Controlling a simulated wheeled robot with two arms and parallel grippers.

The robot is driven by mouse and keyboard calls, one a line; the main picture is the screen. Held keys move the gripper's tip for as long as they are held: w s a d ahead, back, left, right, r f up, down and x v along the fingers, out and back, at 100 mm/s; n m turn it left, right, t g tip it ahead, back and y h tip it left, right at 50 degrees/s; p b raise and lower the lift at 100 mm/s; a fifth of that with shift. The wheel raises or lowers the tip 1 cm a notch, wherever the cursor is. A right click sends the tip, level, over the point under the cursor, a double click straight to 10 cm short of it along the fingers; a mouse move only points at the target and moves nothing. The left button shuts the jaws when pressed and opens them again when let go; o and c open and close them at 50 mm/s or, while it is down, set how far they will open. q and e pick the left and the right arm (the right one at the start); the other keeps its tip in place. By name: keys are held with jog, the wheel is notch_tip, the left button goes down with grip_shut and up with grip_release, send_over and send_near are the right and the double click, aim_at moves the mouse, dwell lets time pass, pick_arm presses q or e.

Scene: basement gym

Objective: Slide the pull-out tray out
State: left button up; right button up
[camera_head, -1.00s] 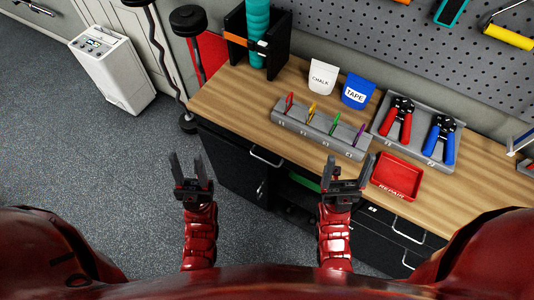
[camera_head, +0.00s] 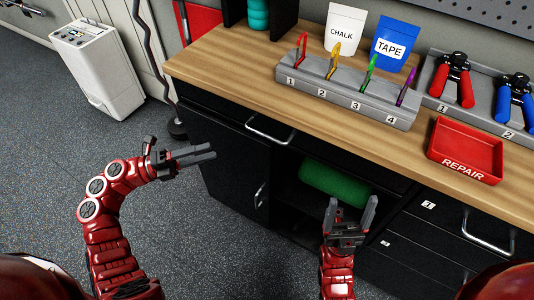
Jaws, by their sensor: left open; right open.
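A thin black front with a silver bar handle (camera_head: 269,132) lies just under the wooden worktop and looks like the pull-out tray (camera_head: 315,158); it appears closed. My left gripper (camera_head: 213,152) is open and empty, to the left of and a little below the handle in the picture, pointing right. A gap shows between its fingertips and the handle. My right gripper (camera_head: 353,204) is open and empty, pointing up in the picture in front of the open shelf below the worktop. Neither gripper touches the handle.
A green roll (camera_head: 336,184) lies in the open shelf. A cabinet door is at left, and drawers with a handle (camera_head: 488,236) are at right. A numbered rack (camera_head: 345,97), red repair tray (camera_head: 466,148) and pliers stand on the worktop (camera_head: 225,65).

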aim_at(267, 136)
pick_arm(q)
jog(key=x, duration=0.5)
jog(key=p+x, duration=0.1)
jog(key=x, duration=0.5)
jog(key=f+x, duration=0.1)
jog(key=x, duration=0.4)
jog(key=shift+w+d, duration=0.4)
grip_shut()
dwell(0.6)
